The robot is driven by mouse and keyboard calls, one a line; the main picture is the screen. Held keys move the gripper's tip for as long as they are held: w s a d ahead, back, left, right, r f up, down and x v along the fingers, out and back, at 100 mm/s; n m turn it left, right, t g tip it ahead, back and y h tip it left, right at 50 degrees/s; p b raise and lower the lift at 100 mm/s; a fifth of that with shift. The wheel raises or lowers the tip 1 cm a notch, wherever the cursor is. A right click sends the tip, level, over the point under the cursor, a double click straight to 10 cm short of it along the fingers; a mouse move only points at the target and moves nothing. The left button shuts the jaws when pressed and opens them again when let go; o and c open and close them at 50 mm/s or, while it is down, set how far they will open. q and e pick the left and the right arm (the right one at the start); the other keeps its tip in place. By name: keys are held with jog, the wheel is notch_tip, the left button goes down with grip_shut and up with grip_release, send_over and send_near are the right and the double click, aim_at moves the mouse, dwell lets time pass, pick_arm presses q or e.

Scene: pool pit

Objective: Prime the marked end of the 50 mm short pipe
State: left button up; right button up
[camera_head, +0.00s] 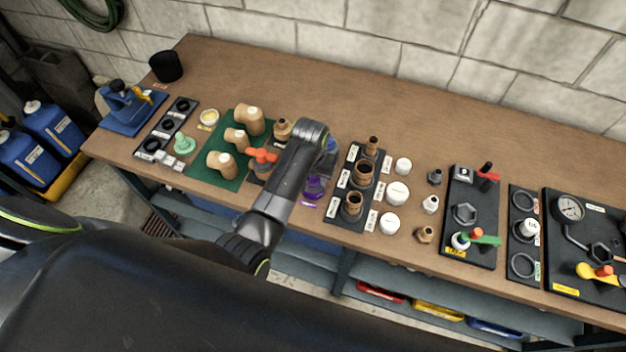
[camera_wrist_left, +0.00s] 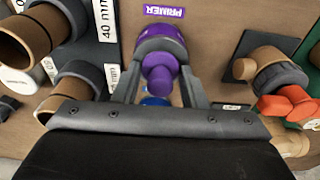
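The purple primer container (camera_head: 314,187) stands near the front edge of the bench, by a purple label. In the left wrist view the purple primer top (camera_wrist_left: 160,45) lies between the fingers of my left gripper (camera_wrist_left: 160,85). The fingers are apart, one on each side; I cannot tell whether they press on it. In the head view my left gripper (camera_head: 322,168) is mostly hidden by its own arm. Brown pipe pieces (camera_head: 363,170) stand in a black rack to the right. I cannot read which is the 50 mm short pipe, and no end mark is distinguishable. My right gripper is not in view.
A blue item (camera_wrist_left: 155,101) is partly hidden beyond the primer. An orange-handled valve (camera_head: 262,155) and a green mat (camera_head: 205,178) with tan fittings are to the left. White caps (camera_head: 397,192) and a black tool plate (camera_head: 462,240) are to the right. The bench back (camera_head: 300,85) is clear.

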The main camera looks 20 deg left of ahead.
pick_arm(q)
jog(key=shift+c, duration=0.5)
jog(key=shift+c, duration=1.3)
jog(key=shift+r, duration=0.1)
jog(key=shift+r+p, duration=0.8)
jog(key=shift+r, duration=2.9)
